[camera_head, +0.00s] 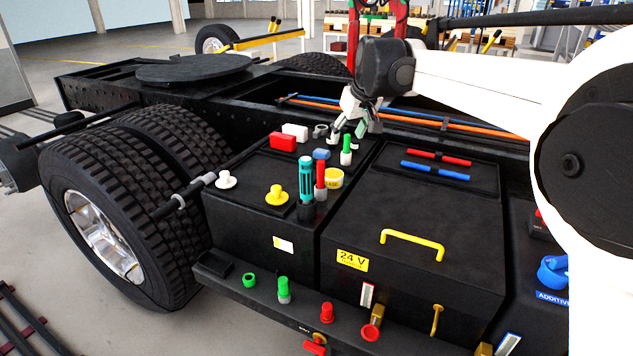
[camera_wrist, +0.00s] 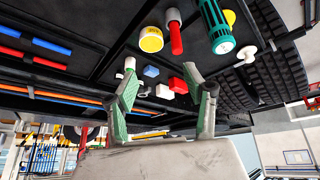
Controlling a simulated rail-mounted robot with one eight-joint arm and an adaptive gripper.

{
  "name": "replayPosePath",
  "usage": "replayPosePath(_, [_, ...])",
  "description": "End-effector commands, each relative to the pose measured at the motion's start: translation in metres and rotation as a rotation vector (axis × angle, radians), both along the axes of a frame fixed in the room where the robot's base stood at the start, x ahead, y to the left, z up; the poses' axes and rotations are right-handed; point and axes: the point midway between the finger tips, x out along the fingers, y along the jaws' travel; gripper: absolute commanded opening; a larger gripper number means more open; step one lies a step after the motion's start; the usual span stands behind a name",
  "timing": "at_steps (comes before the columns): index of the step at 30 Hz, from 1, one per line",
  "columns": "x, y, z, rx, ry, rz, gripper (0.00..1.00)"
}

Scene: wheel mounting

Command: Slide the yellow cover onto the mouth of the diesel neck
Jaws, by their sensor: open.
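My gripper (camera_head: 358,116) is open and hangs above the back edge of the black box top. In the wrist view my gripper (camera_wrist: 158,72) shows two spread green-grey fingers with nothing held between them. Two yellow pieces could be the cover: a short round one with a dark label (camera_head: 333,178), and a flanged, knobbed one (camera_head: 277,195) nearer the front. The labelled piece (camera_wrist: 151,39) shows whole in the wrist view; the knobbed one (camera_wrist: 230,17) is partly hidden behind a teal cylinder. Both are apart from my gripper. I cannot tell which part is the diesel neck.
The teal cylinder (camera_head: 306,180) and a red-topped post (camera_head: 320,180) stand near the yellow pieces. Red (camera_head: 283,142), white (camera_head: 295,131) and blue (camera_head: 321,154) blocks lie behind. A white knob (camera_head: 226,180) is at the left. A yellow handle (camera_head: 412,241) sits on the right box.

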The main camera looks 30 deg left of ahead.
Motion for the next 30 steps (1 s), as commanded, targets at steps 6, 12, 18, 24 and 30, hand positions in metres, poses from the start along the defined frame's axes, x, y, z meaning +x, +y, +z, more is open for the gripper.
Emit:
replayPosePath(6, [-0.009,0.092,-0.035,-0.011,0.008,0.122,0.47])
replayPosePath(12, [-0.059,0.150,-0.070,-0.058,0.059,0.264,0.47])
replayPosePath(18, [-0.078,0.164,-0.087,-0.081,0.084,0.315,0.47])
replayPosePath(24, [-0.074,0.176,-0.118,-0.080,0.083,0.315,0.47])
replayPosePath(30, [-0.070,0.187,-0.147,-0.080,0.083,0.315,0.47])
